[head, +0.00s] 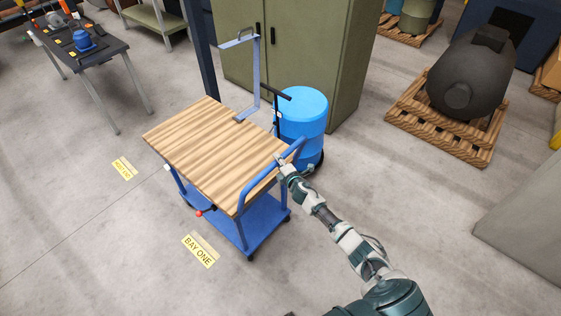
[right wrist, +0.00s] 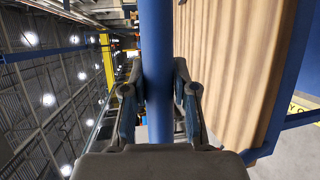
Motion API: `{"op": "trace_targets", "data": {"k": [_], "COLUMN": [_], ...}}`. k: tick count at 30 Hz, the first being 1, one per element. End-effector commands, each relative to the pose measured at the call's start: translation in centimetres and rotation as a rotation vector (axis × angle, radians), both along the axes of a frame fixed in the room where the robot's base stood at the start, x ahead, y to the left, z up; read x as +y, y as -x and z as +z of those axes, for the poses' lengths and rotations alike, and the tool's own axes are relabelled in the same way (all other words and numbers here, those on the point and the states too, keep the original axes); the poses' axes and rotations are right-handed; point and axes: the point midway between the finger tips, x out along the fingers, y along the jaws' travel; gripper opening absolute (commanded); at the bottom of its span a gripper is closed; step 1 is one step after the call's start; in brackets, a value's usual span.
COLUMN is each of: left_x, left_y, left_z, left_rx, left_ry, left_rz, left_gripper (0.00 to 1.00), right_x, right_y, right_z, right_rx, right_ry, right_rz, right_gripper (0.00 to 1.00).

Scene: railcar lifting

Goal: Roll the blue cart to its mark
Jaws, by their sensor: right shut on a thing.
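The blue cart (head: 205,143) has a striped wooden top, a blue lower deck and a blue push handle (head: 270,178) at its right end. My right gripper (head: 281,160) is shut on the handle bar. In the right wrist view the bar (right wrist: 156,60) runs between the two fingers (right wrist: 158,105), with the wooden top (right wrist: 225,70) to its right. A yellow floor mark reading BAY ONE (head: 200,250) lies in front of the cart. A second yellow mark (head: 124,168) lies left of the cart, its text too small to read. My left gripper is not in view.
A blue barrel (head: 303,115) on a hand truck stands close behind the handle end. A green cabinet (head: 300,50) is behind it. A dark table (head: 85,50) is at upper left, and a dark casting (head: 470,75) sits on a pallet (head: 440,125) at right.

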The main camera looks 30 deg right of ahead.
Motion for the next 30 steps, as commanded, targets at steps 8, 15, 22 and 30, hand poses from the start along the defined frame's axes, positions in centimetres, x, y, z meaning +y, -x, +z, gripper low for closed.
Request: {"op": "trace_targets", "data": {"k": [8,15,22,30], "left_x": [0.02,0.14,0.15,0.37], "left_y": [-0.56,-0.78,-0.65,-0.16], "left_z": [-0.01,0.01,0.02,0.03], "left_rx": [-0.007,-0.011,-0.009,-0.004], "left_ry": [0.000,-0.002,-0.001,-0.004], "left_rz": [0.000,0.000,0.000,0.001], "left_gripper": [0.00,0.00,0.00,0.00], "right_x": [0.38,0.33,-0.02,-0.40], "right_y": [0.23,0.24,0.15,0.98], "right_z": [-0.68,-0.74,-0.44,-0.19], "right_rx": [0.009,0.010,0.004,0.002], "right_ry": [-0.003,-0.004,-0.005,-0.003], "right_rz": [0.005,0.007,0.004,0.001], "right_gripper": [0.00,0.35,0.54,0.54]}}
